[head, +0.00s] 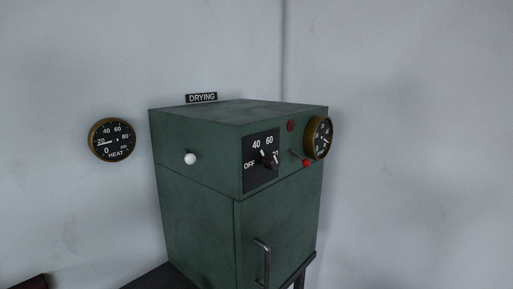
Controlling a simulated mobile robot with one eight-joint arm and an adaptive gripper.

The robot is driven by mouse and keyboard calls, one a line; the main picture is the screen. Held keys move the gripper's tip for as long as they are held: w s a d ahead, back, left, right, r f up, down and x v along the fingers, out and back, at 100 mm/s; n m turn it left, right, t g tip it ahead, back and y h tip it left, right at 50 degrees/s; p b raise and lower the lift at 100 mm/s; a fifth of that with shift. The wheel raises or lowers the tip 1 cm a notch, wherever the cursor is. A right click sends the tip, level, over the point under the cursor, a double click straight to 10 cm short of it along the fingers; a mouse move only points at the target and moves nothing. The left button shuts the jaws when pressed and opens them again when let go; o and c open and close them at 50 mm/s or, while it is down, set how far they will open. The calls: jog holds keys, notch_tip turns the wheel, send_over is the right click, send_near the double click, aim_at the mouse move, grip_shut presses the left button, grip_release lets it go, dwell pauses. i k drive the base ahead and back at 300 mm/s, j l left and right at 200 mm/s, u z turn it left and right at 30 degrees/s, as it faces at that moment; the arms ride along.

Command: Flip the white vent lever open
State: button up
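A white ball knob (190,159), which looks like the end of the white vent lever, sits on the left side face of a green cabinet (200,225). It is high on that face, just above a horizontal seam. The lever's shaft is mostly hidden behind the knob, so I cannot tell whether the vent is open or closed. My gripper is not in view.
The cabinet's right face has a black dial (261,160), a lever with a red knob (307,163), a brass gauge (319,138) and a door handle (263,262). A HEAT gauge (112,140) hangs on the wall at left. Space before the white knob looks clear.

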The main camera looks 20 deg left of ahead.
aim_at(190, 158)
jog(key=u, duration=1.45)
